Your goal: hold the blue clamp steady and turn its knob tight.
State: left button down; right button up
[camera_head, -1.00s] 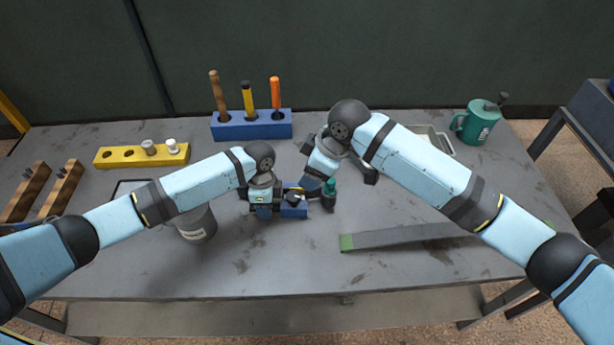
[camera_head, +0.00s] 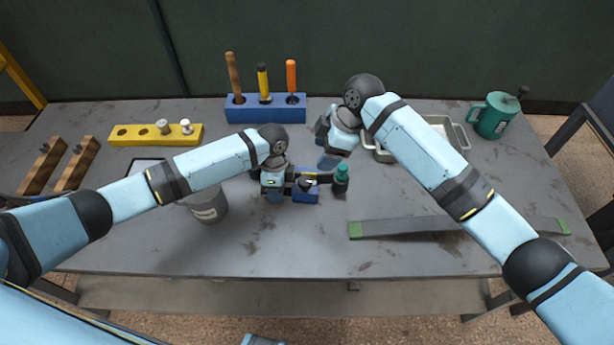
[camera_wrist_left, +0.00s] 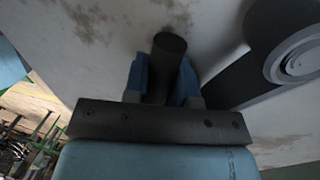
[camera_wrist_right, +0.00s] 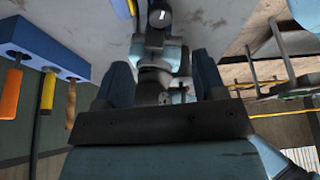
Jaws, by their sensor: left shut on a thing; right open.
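The blue clamp (camera_head: 306,194) stands near the middle of the table, with a blue block and dark upper parts. A black round knob with a pale mark (camera_head: 306,184) shows on it. My left gripper (camera_head: 288,182) reaches it from the left; in the left wrist view its blue fingers (camera_wrist_left: 165,80) are shut around a dark cylinder (camera_wrist_left: 169,48). A teal-topped dark piece (camera_head: 341,174) is at the clamp's right end; I cannot tell if they touch. My right gripper (camera_head: 328,161) is open and empty, behind and above the clamp, apart from it.
A grey can (camera_head: 208,206) stands left of the clamp. A blue tool rack (camera_head: 265,112) and yellow rack (camera_head: 155,135) are behind. A green-ended flat strip (camera_head: 400,228) lies at front right.

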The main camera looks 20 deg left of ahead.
aim_at(305, 180)
jog(key=x, duration=1.1)
jog(key=shift+d, duration=0.1)
jog(key=shift+c, duration=0.5)
jog(key=c, duration=0.8)
jog(key=m+t, duration=0.1)
jog(key=m, duration=0.3)
jog(key=shift+s+m+t, duration=0.1)
jog(key=shift+m+t, duration=0.3)
jog(key=o, duration=0.9)
jog(key=v, duration=1.2)
